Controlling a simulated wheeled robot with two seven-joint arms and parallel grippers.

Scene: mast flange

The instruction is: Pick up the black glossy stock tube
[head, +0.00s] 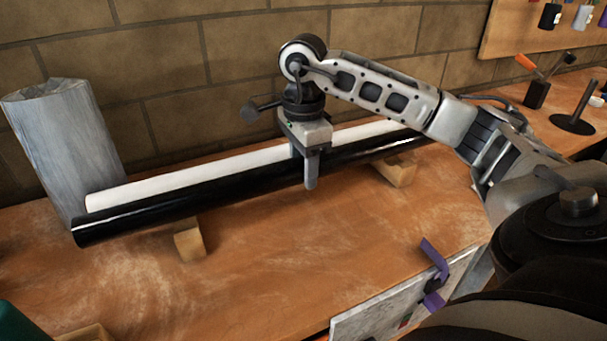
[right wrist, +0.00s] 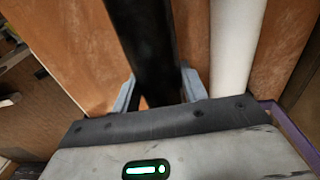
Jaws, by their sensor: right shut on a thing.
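The black glossy stock tube (head: 240,187) lies long across the bench in the head view, in front of a white tube (head: 190,180). My right gripper (head: 304,172) reaches down over its middle and is shut on it, one finger showing on the near side. In the right wrist view the black tube (right wrist: 145,45) runs between the two fingers (right wrist: 155,90), and the white tube (right wrist: 231,50) lies to the right, outside them. The far finger is partly hidden in the head view. My left gripper is not in view.
Wooden blocks (head: 188,243) and (head: 397,173) are under or beside the tubes. A grey wrapped cylinder (head: 62,150) stands at the left end by the brick wall. A black stand (head: 577,118) is at the right. The bench front is mostly clear.

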